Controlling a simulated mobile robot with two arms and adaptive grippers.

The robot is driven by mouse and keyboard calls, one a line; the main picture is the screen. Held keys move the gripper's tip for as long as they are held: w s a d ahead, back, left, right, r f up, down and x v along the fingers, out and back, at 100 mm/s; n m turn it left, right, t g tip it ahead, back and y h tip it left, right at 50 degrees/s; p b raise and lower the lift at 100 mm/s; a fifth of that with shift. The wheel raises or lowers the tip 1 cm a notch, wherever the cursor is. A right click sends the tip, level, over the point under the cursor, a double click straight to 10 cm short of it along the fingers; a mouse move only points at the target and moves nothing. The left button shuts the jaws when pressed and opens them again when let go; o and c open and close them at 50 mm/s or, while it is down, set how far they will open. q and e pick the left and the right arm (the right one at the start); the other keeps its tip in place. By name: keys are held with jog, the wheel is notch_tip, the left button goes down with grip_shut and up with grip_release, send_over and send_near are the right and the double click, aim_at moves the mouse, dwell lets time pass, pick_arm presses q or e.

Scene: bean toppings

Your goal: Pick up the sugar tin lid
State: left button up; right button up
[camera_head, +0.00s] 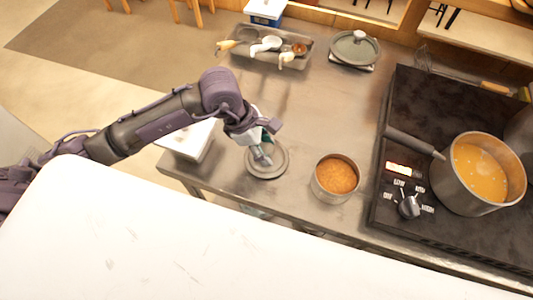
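A round grey lid (280,168), which looks like the sugar tin lid, lies flat on the metal counter just left of an open tin. The open tin (325,195) holds an orange-brown, grainy filling. My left gripper (262,157) is right over the middle of the lid, pointing down, with its fingertips at or close to the knob. The gripper and wrist hide the knob, so I cannot tell whether the fingers are closed on it. My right gripper is out of view.
A pot (454,188) of orange soup stands on the dark stove (415,120) at right, its handle pointing left. A grey tray (265,62) with utensils and a pot lid (354,48) are at the back. A white box (188,140) sits left. The middle counter is clear.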

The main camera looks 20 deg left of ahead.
pick_arm(q)
jog(key=c, duration=0.7)
